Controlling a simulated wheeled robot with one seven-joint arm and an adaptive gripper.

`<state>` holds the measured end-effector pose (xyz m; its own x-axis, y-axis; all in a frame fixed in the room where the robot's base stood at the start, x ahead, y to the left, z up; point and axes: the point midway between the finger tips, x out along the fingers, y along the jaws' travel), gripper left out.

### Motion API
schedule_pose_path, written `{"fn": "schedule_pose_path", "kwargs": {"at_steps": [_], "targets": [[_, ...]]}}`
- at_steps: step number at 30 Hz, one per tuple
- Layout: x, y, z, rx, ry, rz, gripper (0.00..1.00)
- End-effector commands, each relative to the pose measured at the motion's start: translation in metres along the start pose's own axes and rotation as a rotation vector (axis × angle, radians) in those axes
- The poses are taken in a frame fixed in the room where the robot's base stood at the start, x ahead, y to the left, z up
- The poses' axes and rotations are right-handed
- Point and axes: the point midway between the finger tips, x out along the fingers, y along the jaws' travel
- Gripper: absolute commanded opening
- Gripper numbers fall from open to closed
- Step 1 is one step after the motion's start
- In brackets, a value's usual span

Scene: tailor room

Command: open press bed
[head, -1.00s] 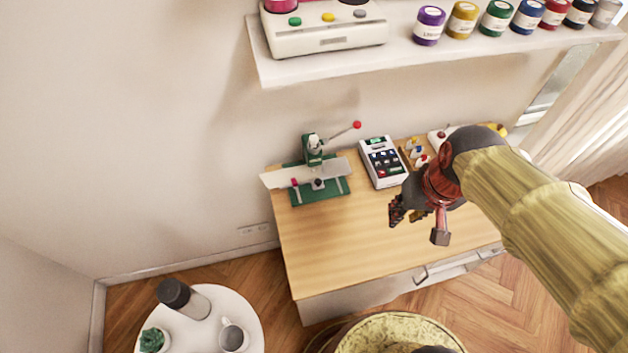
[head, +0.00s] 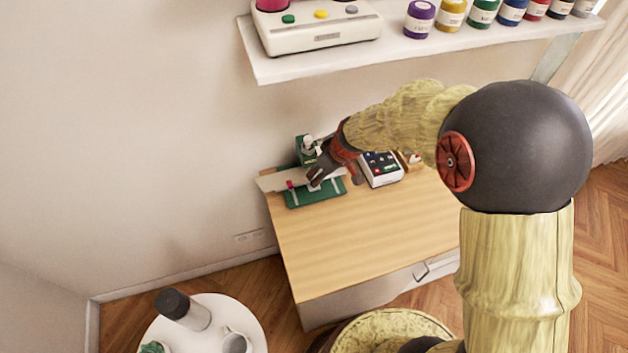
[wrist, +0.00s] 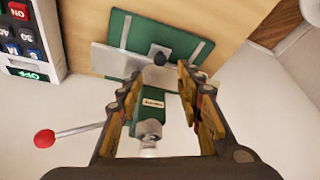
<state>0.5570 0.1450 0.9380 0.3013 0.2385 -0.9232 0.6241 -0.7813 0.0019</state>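The press (head: 310,195) stands at the left end of the wooden table, with a green base and column and a pale flat bed plate (head: 269,181). In the wrist view its green base (wrist: 180,42), silver bed plate (wrist: 106,60) and dark knob (wrist: 159,58) show. My gripper (head: 314,180) is over the press. In the wrist view my gripper (wrist: 158,84) is open, its fingers on either side of the press column, with nothing clearly held.
A white keypad device (head: 382,170) stands right of the press, close to my arm. A wall shelf (head: 330,62) with jars and a white button machine (head: 318,28) hangs above. The table's front (head: 360,240) is bare. A round white side table (head: 250,325) is at lower left.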

Motion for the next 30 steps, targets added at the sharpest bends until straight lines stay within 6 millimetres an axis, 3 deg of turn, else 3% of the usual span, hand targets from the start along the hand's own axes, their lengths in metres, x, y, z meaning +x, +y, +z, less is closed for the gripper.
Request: {"fn": "schedule_pose_path", "kwargs": {"at_steps": [9,15,26,30], "targets": [[0.049,-0.001,0.002,0.001,-0.003,-0.002,0.36],[0.069,-0.001,0.002,0.001,-0.003,-0.002,0.36],[0.073,-0.001,0.001,0.002,-0.001,-0.001,0.36],[0.073,-0.001,0.001,0.002,-0.002,-0.001,0.28]]}}
